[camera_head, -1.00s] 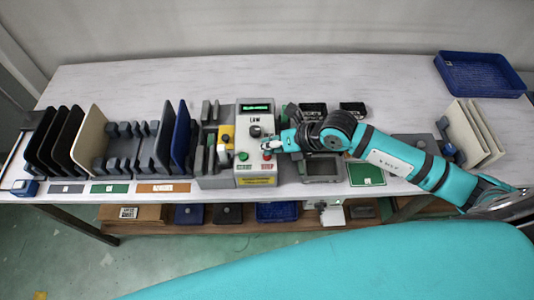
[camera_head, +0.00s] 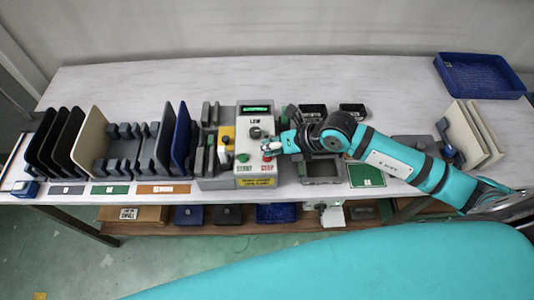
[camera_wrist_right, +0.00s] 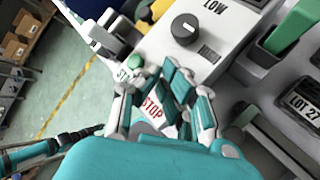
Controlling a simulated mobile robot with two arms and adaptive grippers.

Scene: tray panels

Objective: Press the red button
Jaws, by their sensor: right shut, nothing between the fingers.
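The red button (camera_head: 267,156) is on the front right of a light grey control box (camera_head: 256,120), above the STOP label. My right gripper (camera_head: 270,146) is shut and empty, its fingertips just behind and above the red button. I cannot tell whether they touch it. In the right wrist view my gripper (camera_wrist_right: 150,88) is over the STOP label (camera_wrist_right: 152,107), and its fingers hide the red button. The green START button (camera_head: 243,157) is left of the red one and also shows in the wrist view (camera_wrist_right: 136,63). My left gripper is out of view.
A black knob (camera_head: 255,132) and a green display (camera_head: 256,108) are on the box. A yellow part (camera_head: 227,134) stands close left. Racks with upright panels (camera_head: 90,140) fill the left. A blue tray (camera_head: 480,75) is at the back right. The table's back is clear.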

